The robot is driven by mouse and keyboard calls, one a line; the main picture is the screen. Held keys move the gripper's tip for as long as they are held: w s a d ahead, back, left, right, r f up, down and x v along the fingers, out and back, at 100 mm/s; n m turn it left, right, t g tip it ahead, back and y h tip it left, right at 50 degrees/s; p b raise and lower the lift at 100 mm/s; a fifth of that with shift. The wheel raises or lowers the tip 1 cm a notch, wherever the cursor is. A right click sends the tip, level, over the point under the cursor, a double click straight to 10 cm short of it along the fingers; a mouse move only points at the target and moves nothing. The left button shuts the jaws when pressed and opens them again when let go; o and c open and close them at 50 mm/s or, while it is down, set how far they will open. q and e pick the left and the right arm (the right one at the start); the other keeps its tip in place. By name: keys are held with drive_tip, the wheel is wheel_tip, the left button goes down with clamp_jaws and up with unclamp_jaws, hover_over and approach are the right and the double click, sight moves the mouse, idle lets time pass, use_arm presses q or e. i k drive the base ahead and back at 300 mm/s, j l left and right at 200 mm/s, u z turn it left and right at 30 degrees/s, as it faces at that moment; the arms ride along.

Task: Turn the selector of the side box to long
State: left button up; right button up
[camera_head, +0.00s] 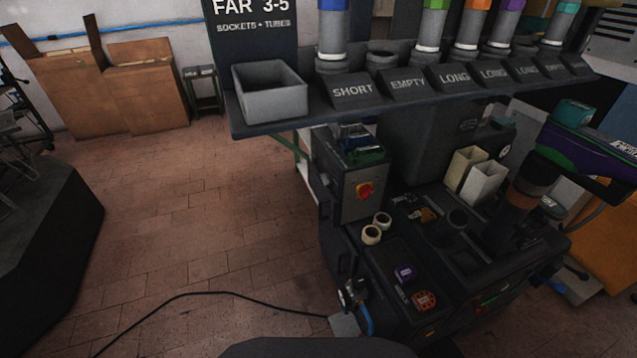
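The side box (351,206) is a grey-fronted box on the left end of the dark machine, below the shelf. Nothing covers the selector. Neither my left gripper nor my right gripper is in view.
A dark shelf above carries a grey bin (270,101) and tube holders labelled SHORT (353,91), EMPTY (408,84) and LONG (454,77). Two pale rings (372,234) lie on the machine near the side box. A black cable (215,294) crosses the open floor at left.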

sight(325, 178)
drive_tip(key=j+z, duration=0.3)
drive_tip(key=j, duration=0.3)
drive_tip(key=j+z, duration=0.3)
drive_tip(key=j, duration=0.35)
drive_tip(key=i+j+z, duration=0.15)
drive_tip(key=j, duration=0.2)
drive_tip(key=j+z, duration=0.15)
drive_tip(key=j, duration=0.2)
drive_tip(key=i+j+z, duration=0.2)
drive_tip(key=j, duration=0.2)
drive_tip(key=i+j+z, duration=0.2)
drive_tip(key=j+z, duration=0.2)
drive_tip(key=j, duration=0.65)
drive_tip(key=j+z, duration=0.45)
drive_tip(key=j, duration=0.6)
